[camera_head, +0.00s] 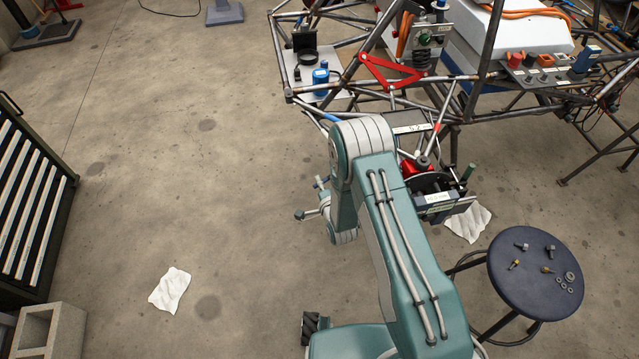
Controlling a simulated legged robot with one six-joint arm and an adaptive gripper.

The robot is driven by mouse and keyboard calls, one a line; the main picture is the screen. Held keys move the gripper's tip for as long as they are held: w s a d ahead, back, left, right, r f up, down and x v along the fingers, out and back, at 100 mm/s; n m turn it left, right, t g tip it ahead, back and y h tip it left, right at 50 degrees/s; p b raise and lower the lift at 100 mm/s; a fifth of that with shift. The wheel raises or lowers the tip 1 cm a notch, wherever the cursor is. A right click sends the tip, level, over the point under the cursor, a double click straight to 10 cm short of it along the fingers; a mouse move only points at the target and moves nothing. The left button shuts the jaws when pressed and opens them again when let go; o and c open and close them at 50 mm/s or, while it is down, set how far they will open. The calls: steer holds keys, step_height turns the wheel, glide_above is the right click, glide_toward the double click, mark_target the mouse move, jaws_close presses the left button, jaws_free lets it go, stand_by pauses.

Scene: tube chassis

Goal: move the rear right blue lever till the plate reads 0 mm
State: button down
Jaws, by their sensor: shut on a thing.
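My arm fills the middle of the head view and bends at its elbow in front of the chassis (460,106). My gripper cannot be made out; the arm appears to hide it. A dark assembly with a red part (420,168) shows just right of the arm, below the frame. A pale label plate (438,198) sits on its lower side, and another label plate (411,128) is higher up; their small digits are not safely readable. The rear right blue lever cannot be clearly identified, and its contact with my gripper is not visible.
A round dark stool (532,262) with small hardware stands at the lower right. White cloths lie on the floor, one at the left (170,289) and one near the stool (468,223).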

steer(key=c, duration=0.6)
jaws_free()
steer(key=shift+w+d+r, duration=0.1)
steer(key=shift+w+d, duration=0.05)
steer(key=shift+w, duration=0.05)
steer(key=shift+c, duration=0.2)
steer(key=shift+s, duration=0.2)
steer(key=v, duration=1.1)
steer(key=shift+s, duration=0.3)
